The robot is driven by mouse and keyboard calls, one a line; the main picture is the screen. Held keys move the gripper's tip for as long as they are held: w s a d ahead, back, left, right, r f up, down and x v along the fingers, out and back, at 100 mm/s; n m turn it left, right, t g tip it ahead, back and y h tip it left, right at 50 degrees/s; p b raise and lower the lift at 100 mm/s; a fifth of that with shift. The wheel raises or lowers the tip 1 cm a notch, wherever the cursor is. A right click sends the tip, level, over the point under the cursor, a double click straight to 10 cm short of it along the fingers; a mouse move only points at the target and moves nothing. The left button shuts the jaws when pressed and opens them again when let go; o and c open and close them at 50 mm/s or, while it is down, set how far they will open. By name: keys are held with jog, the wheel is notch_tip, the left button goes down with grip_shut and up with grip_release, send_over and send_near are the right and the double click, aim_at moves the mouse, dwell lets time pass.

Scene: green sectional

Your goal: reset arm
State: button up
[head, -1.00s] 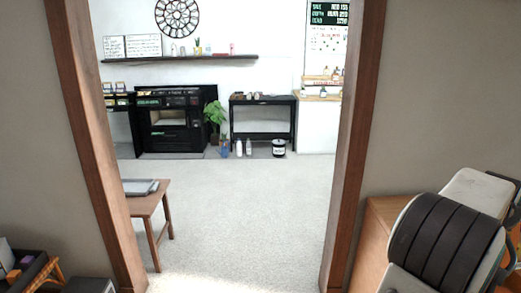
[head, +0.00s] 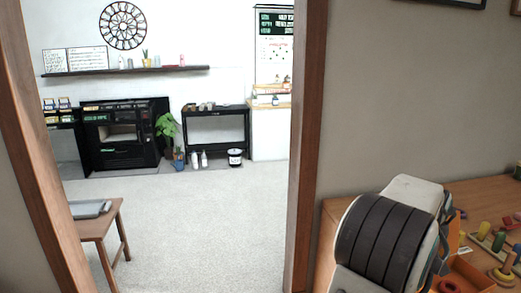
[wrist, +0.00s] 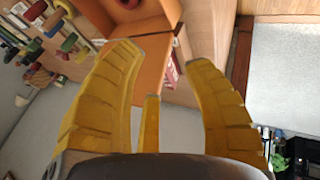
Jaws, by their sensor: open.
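Beyond the fingers is an orange-brown open box (wrist: 150,30) with a dark red round item inside. My arm (head: 390,235) shows in the head view as a dark ribbed part with pale covers at the lower right. It is in front of a wooden table (head: 335,208). The fingers are not visible in the head view.
A wooden door frame (head: 305,150) opens onto a room with clear pale carpet (head: 200,220). A small wooden table (head: 100,225) stands at the left of the opening. Colourful toys (head: 498,240) lie on the table at right. Black shelves (head: 215,128) stand far back.

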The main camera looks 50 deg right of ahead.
jog(key=a+f+m+y, duration=0.3)
jog(key=a+f+m, duration=0.3)
jog(key=a, duration=0.3)
jog(key=w+a+m+y+p, duration=0.25)
jog(key=w+a, duration=0.35)
jog(key=a, duration=0.5)
jog(key=w+a+r+n+t+p, duration=0.1)
jog(key=w+a+r+n+p, duration=0.2)
jog(key=a, duration=0.8)
jog(key=w+a+r+n+t+y+p, duration=0.1)
jog(key=w+a+r+n+p, duration=0.2)
jog(key=a, duration=0.7)
jog(key=w+a+r+n+t+p, duration=0.1)
jog(key=w+a+r+n+p, duration=0.2)
jog(key=w+a+r+n, duration=0.3)
jog(key=shift+w+a+r+n+t, duration=0.35)
jog(key=shift+a+r+n, duration=1.35)
jog(key=shift+a, duration=1.1)
jog(key=shift+f, duration=0.15)
